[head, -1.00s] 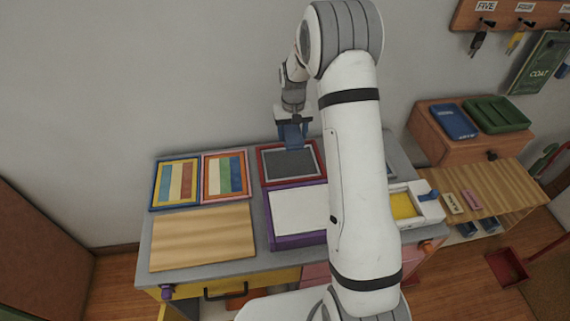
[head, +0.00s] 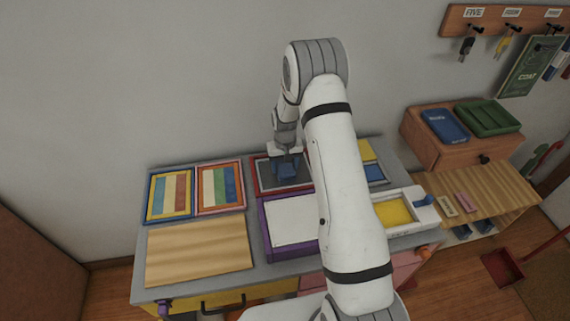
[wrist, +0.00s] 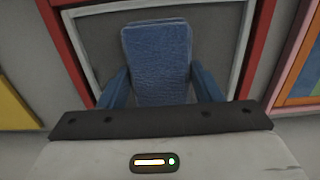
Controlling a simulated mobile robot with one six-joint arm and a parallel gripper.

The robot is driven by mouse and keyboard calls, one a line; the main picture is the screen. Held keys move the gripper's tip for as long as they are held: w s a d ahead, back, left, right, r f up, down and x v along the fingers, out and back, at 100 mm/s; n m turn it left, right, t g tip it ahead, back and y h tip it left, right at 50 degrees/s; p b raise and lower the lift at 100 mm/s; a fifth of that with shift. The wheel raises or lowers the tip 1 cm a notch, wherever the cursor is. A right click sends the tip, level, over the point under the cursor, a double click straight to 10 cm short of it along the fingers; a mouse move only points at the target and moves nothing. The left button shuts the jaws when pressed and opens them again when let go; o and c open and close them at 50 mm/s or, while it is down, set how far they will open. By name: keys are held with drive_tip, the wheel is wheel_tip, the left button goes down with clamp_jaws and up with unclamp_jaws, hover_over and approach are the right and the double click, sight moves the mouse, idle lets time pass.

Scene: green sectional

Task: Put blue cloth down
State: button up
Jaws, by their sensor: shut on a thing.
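The blue cloth (wrist: 156,62) is a small folded pad, seen in the wrist view between the blue fingers of my gripper. My gripper (head: 287,174) is shut on it and points down over the dark grey panel of a red-framed tray (head: 258,183) at the back of the grey table. The wrist view shows the same tray's red rim (wrist: 262,40) and its grey inner border around the cloth. Whether the cloth touches the panel cannot be told. In the head view the cloth is hard to separate from the blue fingers.
Two striped framed boards (head: 195,190) lie left of the red tray. A purple-framed white tray (head: 290,222) lies in front, beside a wooden board (head: 198,250). A white box with a yellow inside (head: 394,214) stands to the right. The wall is close behind.

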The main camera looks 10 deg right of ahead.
drive_tip(key=shift+f, duration=0.1)
drive_tip(key=o, duration=1)
drive_tip(key=shift+o, duration=0.2)
wheel_tip(320, 180, up, 12)
drive_tip(key=b, duration=0.2)
wheel_tip(320, 180, up, 7)
hover_over(285, 166)
drive_tip(key=s, duration=0.4)
drive_tip(key=s+r+t, duration=0.1)
drive_tip(key=s+r, duration=0.3)
drive_tip(key=s, duration=0.5)
drive_tip(key=s+r+t, duration=0.1)
drive_tip(key=s+r, duration=0.3)
drive_tip(key=s, duration=0.6)
drive_tip(key=s+r+t, duration=0.1)
drive_tip(key=s+r, duration=0.3)
drive_tip(key=s, duration=0.6)
drive_tip(key=shift+d, duration=0.15)
